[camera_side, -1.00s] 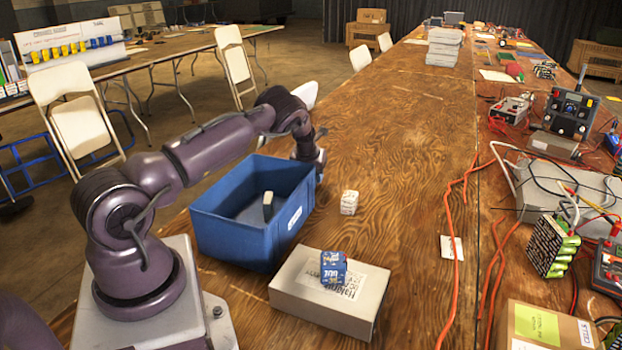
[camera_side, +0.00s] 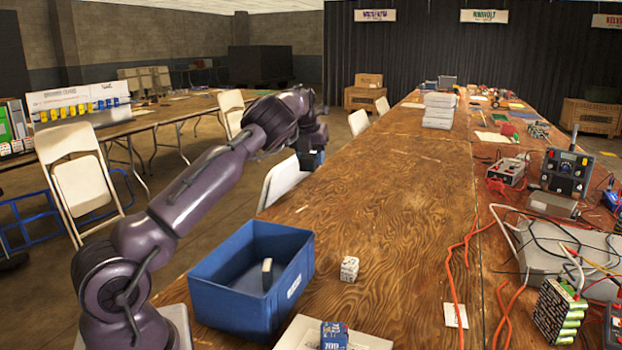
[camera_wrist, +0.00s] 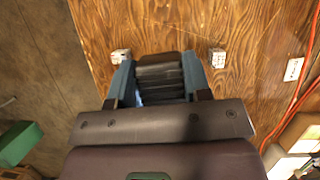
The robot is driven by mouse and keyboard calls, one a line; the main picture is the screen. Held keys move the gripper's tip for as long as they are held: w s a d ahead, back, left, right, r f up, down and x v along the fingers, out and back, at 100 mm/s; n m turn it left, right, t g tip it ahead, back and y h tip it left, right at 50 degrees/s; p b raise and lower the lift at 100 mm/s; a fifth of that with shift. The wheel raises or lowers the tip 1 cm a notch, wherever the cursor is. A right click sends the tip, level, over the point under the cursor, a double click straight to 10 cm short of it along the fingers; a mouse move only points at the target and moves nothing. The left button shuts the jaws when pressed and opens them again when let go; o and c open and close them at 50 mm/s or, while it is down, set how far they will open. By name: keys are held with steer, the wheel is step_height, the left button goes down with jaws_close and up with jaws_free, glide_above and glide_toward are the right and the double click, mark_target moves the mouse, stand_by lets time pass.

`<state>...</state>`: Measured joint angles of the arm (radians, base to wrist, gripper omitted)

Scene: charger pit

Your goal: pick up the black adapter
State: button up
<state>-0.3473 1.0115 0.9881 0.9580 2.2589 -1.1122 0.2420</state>
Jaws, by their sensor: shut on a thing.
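The black adapter (camera_wrist: 160,72) shows in the wrist view as a dark, ridged block between my two blue fingers. My gripper (camera_wrist: 158,82) is shut on it, one finger on each side. In the side view my gripper (camera_side: 311,160) is raised above the table, beyond the blue bin. There the adapter is too small and dark to tell from the fingers.
A blue bin (camera_side: 235,308) with a small upright item (camera_side: 267,274) inside stands near my base. A small white printed box (camera_side: 349,268) stands right of it. A blue printed pack (camera_side: 334,336) is in front. Red cables (camera_side: 455,290) lie to the right.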

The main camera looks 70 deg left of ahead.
steer(key=shift+r, duration=0.7)
